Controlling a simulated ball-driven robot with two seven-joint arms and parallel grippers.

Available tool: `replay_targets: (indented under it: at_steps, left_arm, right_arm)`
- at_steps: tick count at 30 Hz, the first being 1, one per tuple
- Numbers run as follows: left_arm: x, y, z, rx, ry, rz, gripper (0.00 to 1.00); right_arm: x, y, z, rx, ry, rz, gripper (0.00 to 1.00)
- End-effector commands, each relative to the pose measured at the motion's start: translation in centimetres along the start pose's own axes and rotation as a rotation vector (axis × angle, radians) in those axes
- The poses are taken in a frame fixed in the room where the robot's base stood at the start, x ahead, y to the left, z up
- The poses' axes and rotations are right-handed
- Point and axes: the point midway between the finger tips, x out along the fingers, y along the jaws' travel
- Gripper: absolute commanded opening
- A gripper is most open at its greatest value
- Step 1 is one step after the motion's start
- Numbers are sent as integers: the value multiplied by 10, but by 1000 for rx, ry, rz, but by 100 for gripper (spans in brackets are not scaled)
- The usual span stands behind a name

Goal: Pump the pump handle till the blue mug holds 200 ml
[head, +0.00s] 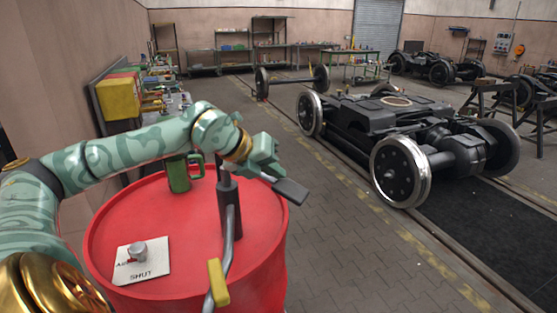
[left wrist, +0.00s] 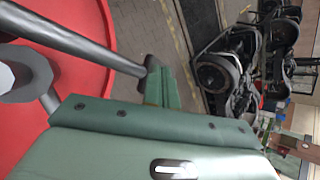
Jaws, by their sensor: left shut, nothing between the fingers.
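A red drum (head: 125,215) stands in front of me, with a dark upright pump (head: 230,208) on its top. A bent grey rod runs down from the pump to a yellow end piece (head: 218,282). My left gripper (head: 272,170) is shut and empty, just right of and above the pump top. A dark flat piece shows by its tip. In the left wrist view a grey rod (left wrist: 90,40) ends close to the green finger (left wrist: 160,85); I cannot tell whether they touch.
A yellow box (head: 118,98) is on the left wall. A tram bogie (head: 385,125) stands on the track to the right. The paved floor between is clear.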

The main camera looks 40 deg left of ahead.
Motion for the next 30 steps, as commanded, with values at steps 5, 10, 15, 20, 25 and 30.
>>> replay_targets:
  at_steps: [5,10,15,20,25,30]
  left_arm:
    - [-8,-6,6,0,-2,-1,0]
    - [-15,-11,11,0,-1,0,0]
    - [-22,-16,16,0,-1,-1,0]
    - [-29,-21,21,0,-1,-1,0]
    - [-36,-26,27,-1,-1,-1,0]
    - [-43,-31,32,0,-1,-1,0]
  right_arm:
    - [-9,1,-2,0,2,1,36]
    - [-17,1,-3,0,4,2,36]
    - [-25,2,-5,0,6,2,36]
    - [-32,2,-6,0,8,3,36]
    - [-41,3,-8,0,10,4,36]
    - [-49,3,-9,0,11,4,36]
